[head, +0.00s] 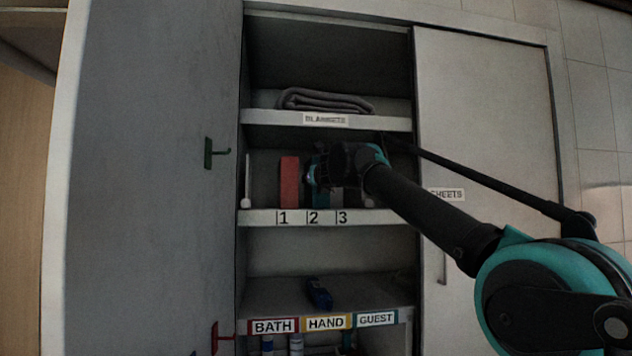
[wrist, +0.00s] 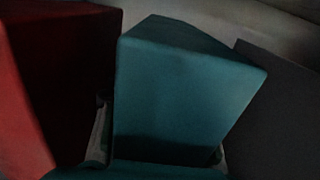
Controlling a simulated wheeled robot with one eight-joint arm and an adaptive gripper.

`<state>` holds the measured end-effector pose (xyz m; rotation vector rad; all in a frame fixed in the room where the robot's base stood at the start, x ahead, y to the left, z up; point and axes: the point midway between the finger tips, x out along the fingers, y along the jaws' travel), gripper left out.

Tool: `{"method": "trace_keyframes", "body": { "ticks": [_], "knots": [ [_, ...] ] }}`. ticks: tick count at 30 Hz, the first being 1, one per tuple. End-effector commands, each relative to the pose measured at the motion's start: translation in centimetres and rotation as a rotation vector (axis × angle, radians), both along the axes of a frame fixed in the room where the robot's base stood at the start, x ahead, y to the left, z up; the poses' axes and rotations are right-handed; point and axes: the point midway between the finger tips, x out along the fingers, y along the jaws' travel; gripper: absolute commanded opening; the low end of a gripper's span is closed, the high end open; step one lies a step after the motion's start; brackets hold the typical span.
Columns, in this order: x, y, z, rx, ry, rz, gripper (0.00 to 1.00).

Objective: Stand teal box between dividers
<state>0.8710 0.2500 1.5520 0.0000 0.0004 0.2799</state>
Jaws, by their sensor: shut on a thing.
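The teal box (wrist: 185,95) fills the middle of the wrist view, with pale finger edges low on both its sides. My gripper (head: 314,178) is shut on it at the middle shelf, around label 2 (head: 314,217). In the head view my gripper and wrist hide most of the box. The red box (head: 289,181) stands upright above label 1, just left of my gripper; it also shows in the wrist view (wrist: 60,80). A dark grey block (wrist: 278,110) is right of the teal box. I cannot make out the dividers or whether the teal box touches the shelf.
A folded grey blanket (head: 325,101) lies on the shelf above. A blue object (head: 320,293) lies on the shelf below. A white upright piece (head: 247,182) stands at the middle shelf's left end. Cabinet doors flank the opening; the left one has a dark hook (head: 211,153).

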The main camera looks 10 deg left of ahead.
Motion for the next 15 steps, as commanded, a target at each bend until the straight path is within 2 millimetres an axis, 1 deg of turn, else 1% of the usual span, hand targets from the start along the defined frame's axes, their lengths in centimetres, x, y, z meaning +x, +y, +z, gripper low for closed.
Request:
{"method": "trace_keyframes", "body": {
  "ticks": [2,3,8,15],
  "knots": [
    [-0.01,-0.01,-0.17,0.000,0.000,0.000,0.01],
    [0.02,0.01,-0.27,0.000,0.000,0.000,0.45],
    [0.02,0.01,-0.23,0.000,0.000,0.000,0.65],
    [0.01,0.00,-0.22,0.000,0.000,0.000,0.65]
  ]
}}
